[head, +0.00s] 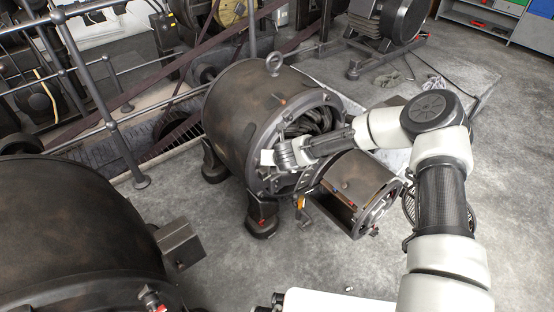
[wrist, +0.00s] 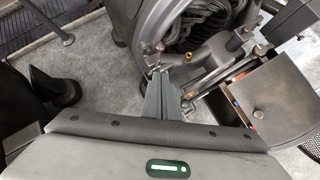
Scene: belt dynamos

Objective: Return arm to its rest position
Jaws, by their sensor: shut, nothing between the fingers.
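My arm reaches in from the right in the head view, bent at a dark-capped joint. Its end, my gripper (head: 284,157), is in front of the open end of a large dark dynamo (head: 239,104). In the wrist view my gripper (wrist: 160,75) is shut and empty, its narrow grey fingers close together. The fingers point toward the dynamo's rim and lower frame. I cannot tell whether they touch it. The dynamo's coiled windings (wrist: 202,22) show just beyond. My forearm partly hides the dynamo's front opening in the head view.
A brown box-like drum housing (head: 354,181) adjoins the dynamo's front, just below my forearm. A second large machine (head: 70,230) stands at lower left. A metal railing (head: 108,118) runs at the left. Grey floor (head: 520,150) is open at the right.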

